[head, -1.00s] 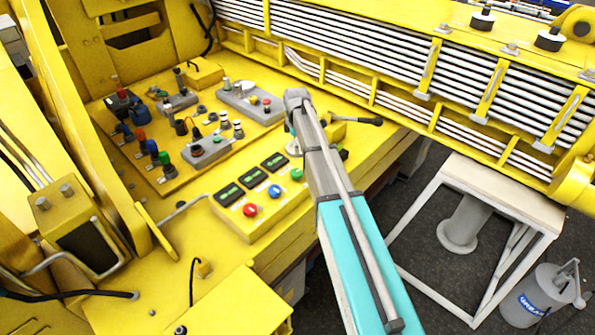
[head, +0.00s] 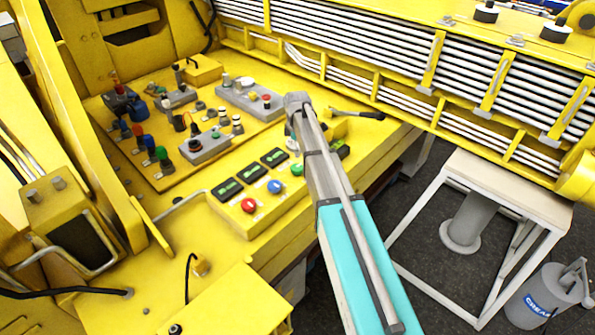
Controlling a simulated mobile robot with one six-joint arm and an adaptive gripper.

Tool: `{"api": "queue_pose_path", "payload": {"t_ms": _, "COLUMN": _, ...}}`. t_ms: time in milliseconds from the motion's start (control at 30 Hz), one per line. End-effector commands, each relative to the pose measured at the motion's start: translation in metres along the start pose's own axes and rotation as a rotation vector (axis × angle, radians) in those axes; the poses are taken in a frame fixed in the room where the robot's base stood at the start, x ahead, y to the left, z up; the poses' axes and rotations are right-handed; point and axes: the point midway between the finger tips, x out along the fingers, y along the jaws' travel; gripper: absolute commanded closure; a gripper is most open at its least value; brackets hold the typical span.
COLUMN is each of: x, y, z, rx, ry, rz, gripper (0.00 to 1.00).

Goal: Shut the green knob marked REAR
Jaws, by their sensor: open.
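A green knob (head: 297,170) sits at the right end of a row on the raised yellow front panel, close to the left edge of my arm. A blue knob (head: 274,187) and a red knob (head: 249,205) stand to its left. The REAR marking is too small to read. My arm reaches in from the bottom right and bends down at its wrist. My gripper (head: 291,143) is small in view below the wrist, partly hidden by the arm, and points down just behind the green knob. It looks empty and open. I see no contact with the knob.
Dark display boxes (head: 251,173) line the panel behind the knobs. A black-tipped lever (head: 357,114) sticks out to the right of my wrist. Several switches and buttons fill the plate (head: 170,184) at the left. A white-topped stand (head: 505,190) is at the right.

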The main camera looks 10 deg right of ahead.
Motion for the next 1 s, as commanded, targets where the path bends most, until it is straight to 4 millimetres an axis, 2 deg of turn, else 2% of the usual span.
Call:
{"api": "queue_pose_path", "payload": {"t_ms": 33, "x": 0.008, "y": 0.0, "z": 0.0, "rx": 0.0, "ry": 0.0, "rz": 0.0, "gripper": 0.0}}
{"api": "queue_pose_path", "payload": {"t_ms": 1000, "x": 0.08, "y": 0.0, "z": 0.001, "rx": 0.001, "ry": 0.0, "rz": 0.0, "gripper": 0.0}}
